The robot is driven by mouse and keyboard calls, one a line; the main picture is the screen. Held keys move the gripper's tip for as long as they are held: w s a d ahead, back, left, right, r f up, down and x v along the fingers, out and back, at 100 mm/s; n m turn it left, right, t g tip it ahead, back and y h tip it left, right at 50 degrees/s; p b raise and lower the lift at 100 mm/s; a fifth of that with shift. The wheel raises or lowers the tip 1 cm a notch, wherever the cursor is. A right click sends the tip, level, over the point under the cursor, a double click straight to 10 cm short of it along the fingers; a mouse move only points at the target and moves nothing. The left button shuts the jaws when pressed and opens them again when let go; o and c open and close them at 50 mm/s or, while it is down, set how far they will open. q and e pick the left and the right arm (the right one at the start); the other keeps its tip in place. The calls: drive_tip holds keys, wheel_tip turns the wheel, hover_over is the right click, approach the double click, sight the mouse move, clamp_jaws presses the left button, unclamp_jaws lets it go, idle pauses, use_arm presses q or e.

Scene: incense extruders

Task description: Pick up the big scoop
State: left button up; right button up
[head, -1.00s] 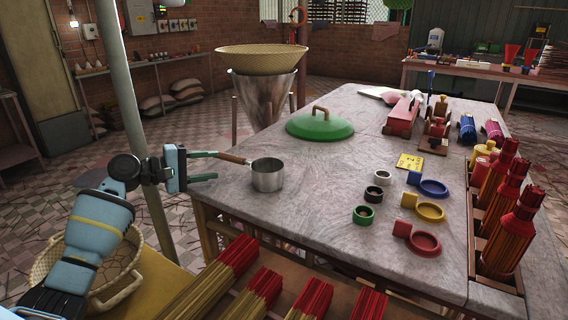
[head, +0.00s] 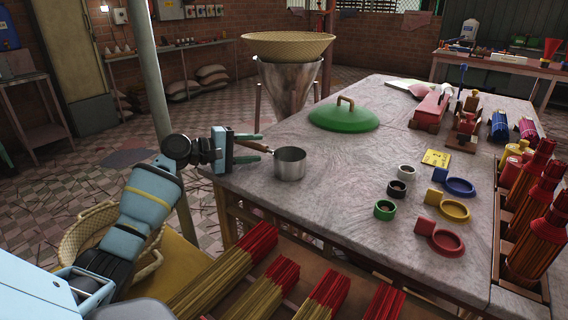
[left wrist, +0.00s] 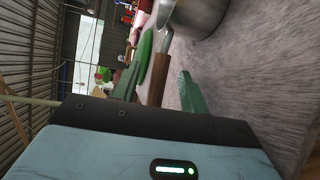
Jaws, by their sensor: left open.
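The big scoop is a metal cup (head: 290,164) with a wooden handle, standing on the near left part of the stone table, its handle pointing left. My left gripper (head: 255,153) is open at the handle, left of the cup. In the left wrist view the brown handle (left wrist: 156,82) lies between the two green fingers (left wrist: 160,88), with gaps visible beside it. The metal cup (left wrist: 200,14) is beyond the fingertips there. In the head view the fingers partly hide the handle. My right gripper is not in view.
A green lid (head: 343,118) lies behind the scoop. Several small rings and colored round-ended pieces, such as a yellow one (head: 454,211), lie to the right. Incense bundles (head: 279,276) lie below the table's front edge. The tabletop (head: 335,195) right of the scoop is bare.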

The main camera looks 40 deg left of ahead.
use_arm(q)
drive_tip(key=shift+x, duration=1.4)
drive_tip(key=shift+c, duration=0.2)
clamp_jaws()
wheel_tip(320, 180, up, 10)
drive_tip(key=shift+r+p, duration=0.1)
drive_tip(key=shift+p, duration=0.5)
